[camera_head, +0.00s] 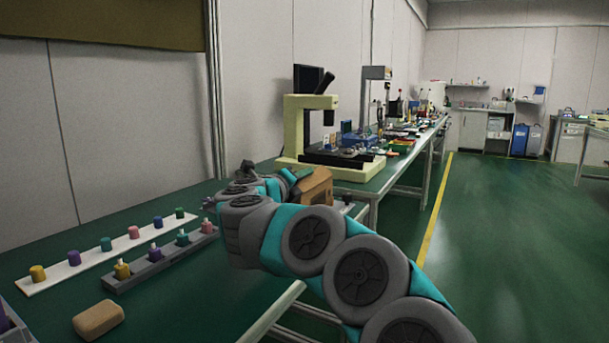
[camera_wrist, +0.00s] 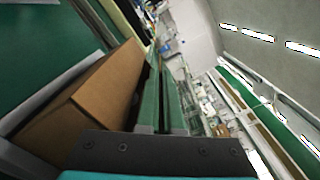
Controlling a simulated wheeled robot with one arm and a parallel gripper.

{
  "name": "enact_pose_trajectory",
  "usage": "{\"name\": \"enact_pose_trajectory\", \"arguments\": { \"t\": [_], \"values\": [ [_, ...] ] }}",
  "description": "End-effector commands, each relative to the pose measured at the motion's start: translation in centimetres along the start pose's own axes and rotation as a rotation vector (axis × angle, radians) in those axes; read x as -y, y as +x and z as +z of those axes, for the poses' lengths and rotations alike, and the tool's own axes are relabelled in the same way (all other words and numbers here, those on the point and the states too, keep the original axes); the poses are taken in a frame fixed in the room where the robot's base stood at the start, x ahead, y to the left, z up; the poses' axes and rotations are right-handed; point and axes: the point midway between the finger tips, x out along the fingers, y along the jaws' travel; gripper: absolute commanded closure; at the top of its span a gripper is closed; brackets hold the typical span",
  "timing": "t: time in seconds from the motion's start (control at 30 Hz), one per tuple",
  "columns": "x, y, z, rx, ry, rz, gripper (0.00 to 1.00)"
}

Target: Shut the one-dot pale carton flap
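A tan-brown carton (camera_head: 316,187) stands on the green bench beyond my arm, partly hidden by it. It also fills the left of the wrist view as a large tilted brown box (camera_wrist: 92,100). I cannot make out a dot mark or tell how its flap stands. My gripper (camera_wrist: 158,75) shows in the wrist view, with its two slim fingers close together and nothing seen between them. It is just beside the carton; whether it touches is unclear. In the head view my arm hides the gripper's fingers.
A cream microscope-like machine (camera_head: 296,128) stands behind the carton. A white strip (camera_head: 88,263) and a grey rack (camera_head: 150,268) with coloured pegs lie at left, near a tan block (camera_head: 98,319). Green floor is clear at right, past the yellow line (camera_head: 436,205).

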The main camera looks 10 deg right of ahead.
Motion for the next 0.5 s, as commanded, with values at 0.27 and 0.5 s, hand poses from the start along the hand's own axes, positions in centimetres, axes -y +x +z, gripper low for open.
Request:
{"name": "enact_pose_trajectory", "arguments": {
  "t": [0.27,0.5],
  "values": [
    [-0.01,0.0,-0.01,0.0,0.001,0.0,0.82],
    [-0.02,0.01,-0.02,0.0,0.001,0.001,0.66]
  ]
}}
